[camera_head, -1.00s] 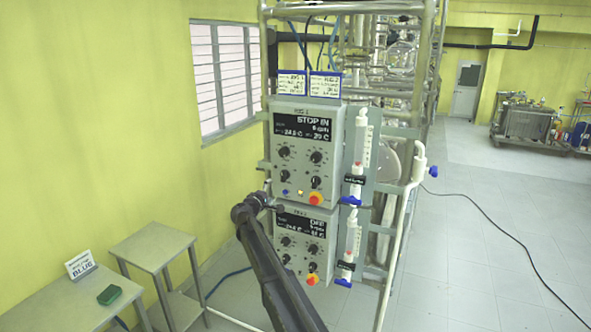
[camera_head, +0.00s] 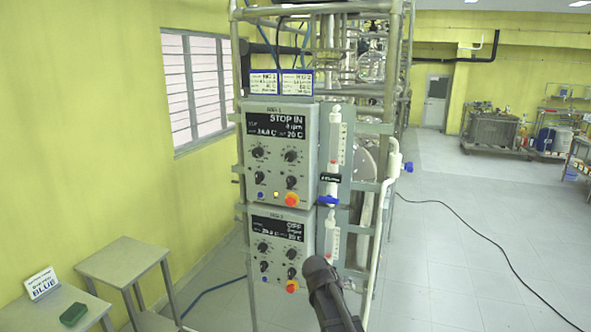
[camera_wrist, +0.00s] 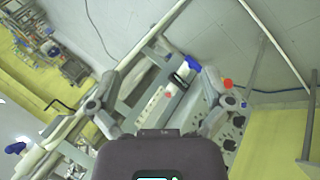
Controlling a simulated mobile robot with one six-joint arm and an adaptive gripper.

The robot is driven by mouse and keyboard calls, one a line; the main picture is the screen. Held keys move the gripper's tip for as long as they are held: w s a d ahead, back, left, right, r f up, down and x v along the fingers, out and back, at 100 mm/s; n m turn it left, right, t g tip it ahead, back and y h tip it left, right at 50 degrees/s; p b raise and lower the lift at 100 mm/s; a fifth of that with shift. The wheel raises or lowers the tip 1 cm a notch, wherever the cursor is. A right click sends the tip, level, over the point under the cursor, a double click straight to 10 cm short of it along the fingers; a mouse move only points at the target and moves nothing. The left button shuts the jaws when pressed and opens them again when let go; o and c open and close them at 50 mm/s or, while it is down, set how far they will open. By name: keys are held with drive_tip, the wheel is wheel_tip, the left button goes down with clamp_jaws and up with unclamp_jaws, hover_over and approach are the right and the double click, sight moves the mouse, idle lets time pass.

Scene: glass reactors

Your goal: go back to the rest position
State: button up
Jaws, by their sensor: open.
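My gripper (camera_wrist: 158,112) shows in the wrist view with its two fingers spread wide apart and nothing between them. Beyond it, the reactor frame and a control box appear tilted. In the head view my arm rises from the bottom edge in front of the frame, and the gripper's fingers cannot be made out there. The upper control box (camera_head: 280,158) reads STOP IN and has several black knobs, a red-orange knob and a lit yellow button. The lower control box (camera_head: 280,243) reads OFF.
A metal frame (camera_head: 238,190) holds the boxes and glassware. White piping with a blue valve handle (camera_head: 407,167) stands at its right. A black cable (camera_head: 470,228) crosses the open floor at right.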

drive_tip(key=s+d+f+m+g+y+b, duration=0.1)
drive_tip(key=s+f+g+y+b, duration=0.1)
drive_tip(key=s, duration=0.8)
drive_tip(key=s+d+f+m+g+y+b, duration=0.1)
drive_tip(key=s+d+f+m+g+y, duration=0.1)
drive_tip(key=s+f, duration=0.4)
drive_tip(key=s+y, duration=0.1)
drive_tip(key=s, duration=0.3)
drive_tip(key=shift+y+b, duration=0.4)
drive_tip(key=shift+c, duration=0.2)
